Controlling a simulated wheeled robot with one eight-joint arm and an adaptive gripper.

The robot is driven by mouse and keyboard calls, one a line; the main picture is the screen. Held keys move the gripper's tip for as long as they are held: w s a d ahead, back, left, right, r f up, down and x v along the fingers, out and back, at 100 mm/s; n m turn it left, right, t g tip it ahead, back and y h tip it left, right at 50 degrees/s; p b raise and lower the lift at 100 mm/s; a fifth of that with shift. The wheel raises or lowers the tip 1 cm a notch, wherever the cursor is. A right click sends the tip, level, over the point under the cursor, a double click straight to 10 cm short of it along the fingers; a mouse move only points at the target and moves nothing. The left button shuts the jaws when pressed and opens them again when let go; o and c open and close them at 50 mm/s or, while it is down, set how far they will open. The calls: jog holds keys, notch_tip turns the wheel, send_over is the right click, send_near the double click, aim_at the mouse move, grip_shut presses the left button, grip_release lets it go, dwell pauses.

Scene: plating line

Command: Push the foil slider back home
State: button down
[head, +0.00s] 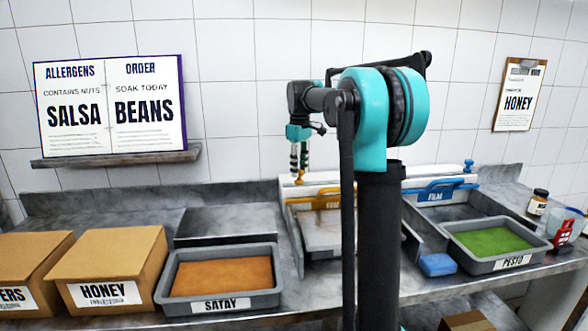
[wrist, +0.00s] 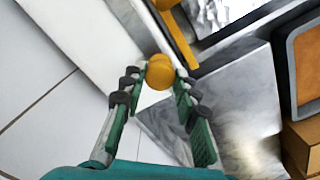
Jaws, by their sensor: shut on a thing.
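The foil slider (head: 325,199) is an orange-yellow bar on the left dispenser at the back of the counter, partly hidden behind my arm column. Its round orange knob (wrist: 158,72) sits at its left end and also shows in the head view (head: 299,181). My gripper (head: 299,171) points down at that left end. In the wrist view its green-padded fingers (wrist: 161,78) are closed around the knob, one on each side. The foil sheet's grey surface (wrist: 215,12) shows beside the slider.
A blue film slider (head: 448,190) stands on the right dispenser. A satay tray (head: 180,303) and a honey box (head: 110,265) stand at front left. A pesto tray (head: 455,247), blue sponge (head: 437,264) and jars are at right. The tiled wall is close behind.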

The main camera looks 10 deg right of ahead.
jog(key=d, duration=2.7)
jog(key=shift+d, duration=0.1)
jog(key=c, duration=1.1)
grip_release()
jog(key=shift+c, duration=0.2)
notch_tip(320, 180, up, 12)
